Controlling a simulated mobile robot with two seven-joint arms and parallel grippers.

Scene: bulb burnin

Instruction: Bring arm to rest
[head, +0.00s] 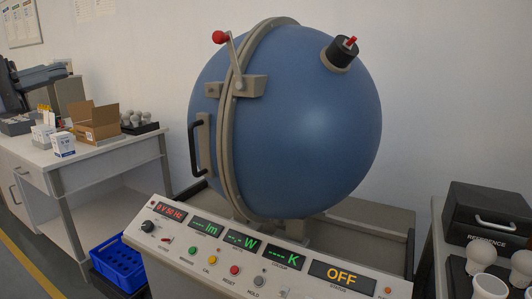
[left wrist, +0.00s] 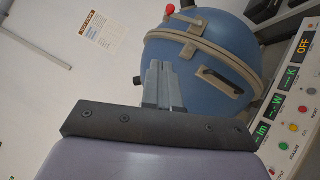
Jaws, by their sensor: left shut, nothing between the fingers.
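My left gripper (head: 63,67) is at the far left of the head view, above the side bench and well apart from the blue sphere. In the left wrist view its two grey fingers (left wrist: 157,72) are together, with nothing between them. The sphere appears beyond the fingers in that view, and no contact shows. My right gripper is not in view.
The large blue sphere (head: 300,125) appears closed, behind a control panel (head: 215,258) whose status reads OFF. The left bench (head: 100,165) holds a cardboard box (head: 97,123) and bulbs. A black REFERENCE case (head: 487,218) stands right. A blue crate (head: 118,262) is low left.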

